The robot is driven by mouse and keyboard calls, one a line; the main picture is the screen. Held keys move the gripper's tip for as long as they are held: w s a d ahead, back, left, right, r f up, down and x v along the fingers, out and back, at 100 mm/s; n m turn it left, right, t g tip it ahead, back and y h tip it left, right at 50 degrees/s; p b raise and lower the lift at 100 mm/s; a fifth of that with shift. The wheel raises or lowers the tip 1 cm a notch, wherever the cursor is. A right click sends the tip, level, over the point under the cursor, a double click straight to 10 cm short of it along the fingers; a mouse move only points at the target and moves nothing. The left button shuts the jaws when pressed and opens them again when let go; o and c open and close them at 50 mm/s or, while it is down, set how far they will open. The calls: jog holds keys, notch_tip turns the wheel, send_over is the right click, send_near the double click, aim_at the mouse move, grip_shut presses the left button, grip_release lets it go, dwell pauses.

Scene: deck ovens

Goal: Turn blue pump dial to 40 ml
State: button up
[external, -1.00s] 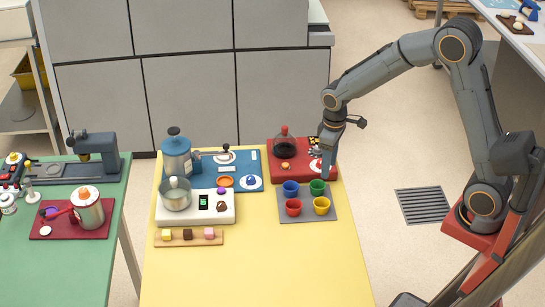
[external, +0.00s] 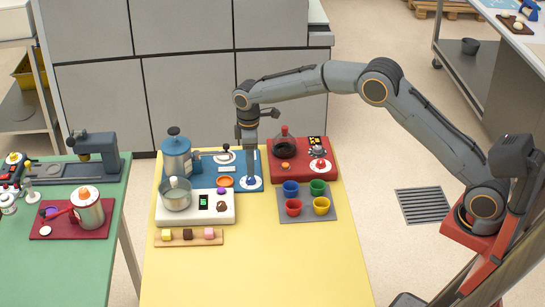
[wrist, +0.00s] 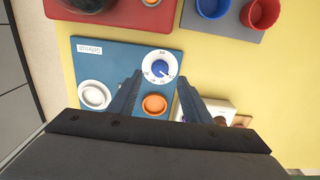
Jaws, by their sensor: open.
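The blue pump dial (wrist: 159,67) is a blue knob on a round white scale plate. It sits on the blue pump board (wrist: 108,63), which also carries an orange ring-shaped cup (wrist: 154,104) and a white round dish (wrist: 94,95). My gripper (wrist: 157,78) is open and empty above the board, its two fingers on either side of the dial in the wrist view. In the external view my gripper (external: 251,178) points down over the dial and partly hides it. The scale numbers are too small to read.
The red board (external: 325,173) with a dark-bowled device is just right of the blue board. A grey tray (external: 328,214) with several coloured cups stands in front of it. A white scale (external: 224,215) with a metal pot is at front left. The yellow table's front is clear.

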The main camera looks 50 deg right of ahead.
aim_at(251, 179)
jog(key=shift+f+p, duration=0.5)
jog(key=shift+f, duration=2)
jog(key=c, duration=1.1)
jog(key=shift+o, duration=0.2)
